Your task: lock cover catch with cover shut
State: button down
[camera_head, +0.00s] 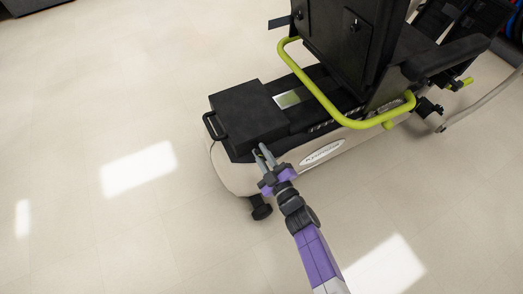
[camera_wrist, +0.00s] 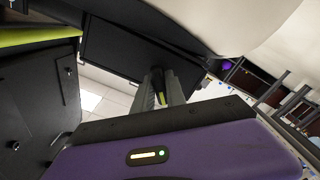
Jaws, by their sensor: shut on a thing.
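The black box-shaped cover (camera_head: 243,112) sits flat on the rear end of the stepper and looks shut. A black loop handle (camera_head: 212,127) is at its left side. My gripper (camera_head: 262,154) is at the cover's lower front corner, beside the pale body. In the wrist view, my gripper's two grey fingers (camera_wrist: 164,92) close around a small dark catch (camera_wrist: 157,76) with a yellow-green strip, next to a dark panel (camera_wrist: 120,45). The fingers hide much of the catch, so I cannot tell whether it is locked.
The stepper's pale body (camera_head: 234,174) and black foot (camera_head: 260,208) are close to my gripper. A yellow-green bar (camera_head: 318,93) curves below the black seat back (camera_head: 340,45). The tiled floor (camera_head: 90,120) is clear to the left.

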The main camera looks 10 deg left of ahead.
jog(key=m+p, duration=0.1)
jog(key=m, duration=0.2)
jog(key=shift+m, duration=0.4)
jog(key=shift+f+m+p, duration=0.1)
jog(key=shift+m+p, duration=0.35)
jog(key=shift+m, duration=1.45)
jog(key=c, duration=1.4)
grip_release()
jog(key=shift+o, duration=0.2)
jog(key=p+v, duration=0.3)
jog(key=v, duration=0.5)
jog(key=shift+p, duration=0.3)
jog(key=shift+w, duration=0.1)
